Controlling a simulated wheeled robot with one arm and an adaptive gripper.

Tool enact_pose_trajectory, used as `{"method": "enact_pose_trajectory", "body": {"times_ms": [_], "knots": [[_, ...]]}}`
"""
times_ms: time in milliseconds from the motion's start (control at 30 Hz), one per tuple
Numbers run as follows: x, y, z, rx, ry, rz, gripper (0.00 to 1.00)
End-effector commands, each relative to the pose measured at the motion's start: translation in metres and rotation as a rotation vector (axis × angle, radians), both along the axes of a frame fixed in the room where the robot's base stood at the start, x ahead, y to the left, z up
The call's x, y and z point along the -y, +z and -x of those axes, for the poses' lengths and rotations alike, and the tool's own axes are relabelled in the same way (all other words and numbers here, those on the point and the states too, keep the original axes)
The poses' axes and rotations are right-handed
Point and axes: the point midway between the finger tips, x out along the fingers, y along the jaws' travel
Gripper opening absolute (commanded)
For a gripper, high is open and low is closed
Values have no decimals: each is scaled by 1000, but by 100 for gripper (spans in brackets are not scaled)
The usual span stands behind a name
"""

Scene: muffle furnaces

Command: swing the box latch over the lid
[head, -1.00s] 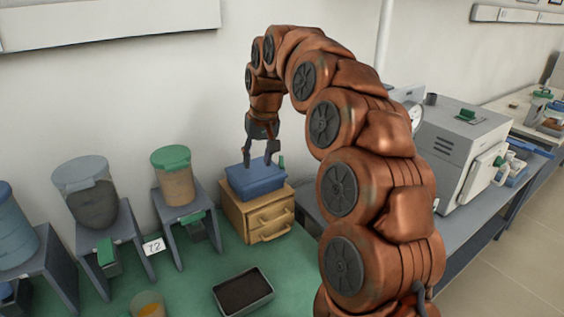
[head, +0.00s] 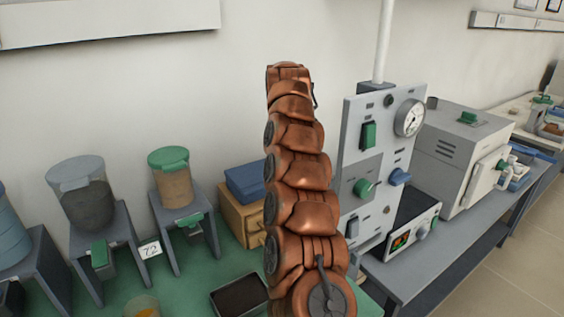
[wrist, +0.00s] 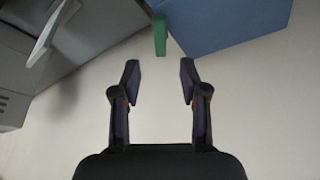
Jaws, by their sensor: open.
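The blue box (head: 244,183) sits on a small wooden drawer unit (head: 240,216) at the back of the green mat. My arm hides its right part in the head view. In the wrist view the blue box (wrist: 232,20) fills the top right. A green tab (wrist: 160,36), which looks like the latch, stands at the box's left edge there. My gripper (wrist: 159,75) is open and empty, with its fingertips just below the green tab in the wrist picture and apart from it. In the head view my gripper is hidden behind my arm.
A grey panel with a gauge (head: 410,117) and a grey furnace (head: 455,150) stand right of my arm. Containers on grey stands, including a green-lidded one (head: 170,180), are at left. A dark-filled tray (head: 215,300) lies in front of the drawer unit.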

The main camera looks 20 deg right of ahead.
Motion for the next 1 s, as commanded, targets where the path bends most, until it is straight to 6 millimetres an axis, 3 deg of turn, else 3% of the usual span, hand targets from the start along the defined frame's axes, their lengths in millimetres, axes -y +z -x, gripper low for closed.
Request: {"method": "enact_pose_trajectory", "body": {"times_ms": [600, 867, 1000], "knots": [[8, -65, -25, -2, 2, -1, 44], [8, -68, -26, -1, 3, -1, 44], [8, -68, -26, -1, 2, 0, 31]]}}
